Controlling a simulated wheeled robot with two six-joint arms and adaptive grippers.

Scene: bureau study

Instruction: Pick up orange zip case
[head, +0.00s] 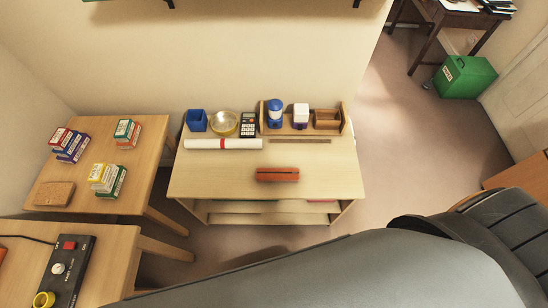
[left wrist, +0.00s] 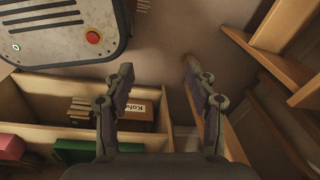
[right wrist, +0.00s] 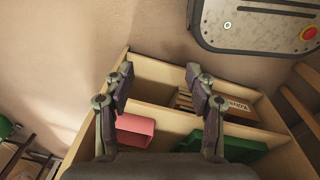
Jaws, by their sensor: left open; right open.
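The orange zip case (head: 277,174) lies on the light wooden desk (head: 220,185), near the middle of its front half. It is long and low, with a dark line along it. Neither gripper shows in the head view. My left gripper (left wrist: 157,72) is open and empty in the left wrist view. My right gripper (right wrist: 160,72) is open and empty in the right wrist view. The orange zip case is in neither wrist view, so both grippers' distance to it cannot be told.
Behind the case are a white roll (head: 222,144), a calculator (head: 248,125), a metal bowl (head: 224,123) and a blue cup (head: 196,121). A wooden organiser (head: 345,120) stands back right. Wooden compartments (right wrist: 150,65) below my right gripper hold a pink box (right wrist: 135,130) and a green item (right wrist: 240,148).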

